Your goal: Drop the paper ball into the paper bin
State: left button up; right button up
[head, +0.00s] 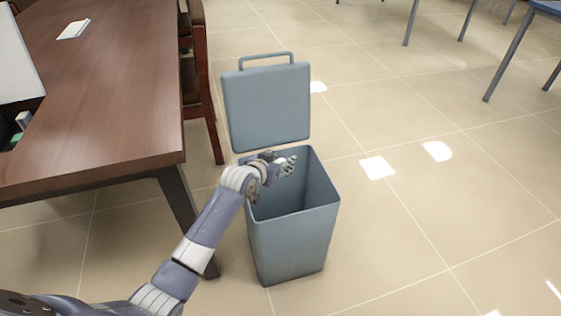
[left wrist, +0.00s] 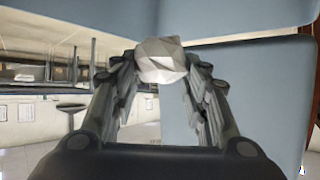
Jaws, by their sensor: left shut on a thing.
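The blue-grey paper bin (head: 290,240) stands on the floor with its lid (head: 267,108) raised at the back. My left gripper (head: 284,166) is over the open mouth of the bin, near its back left rim. In the left wrist view, the white crumpled paper ball (left wrist: 161,60) sits between the fingertips of my left gripper (left wrist: 160,72), which is shut on it. Blue-grey bin surfaces fill much of that view behind the ball. The ball is hard to make out in the head view. My right gripper is not in view.
A brown wooden table (head: 110,110) stands to the left of the bin, with a dark leg close to it. A wooden chair (head: 203,80) is behind the table's edge. Blue-topped tables (head: 545,8) stand at the far right. The tiled floor (head: 430,220) right of the bin is clear.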

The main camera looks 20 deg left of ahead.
pick_arm(q)
jog(key=o, duration=0.8)
jog(key=shift+s, duration=0.1)
jog(key=v, duration=1.2)
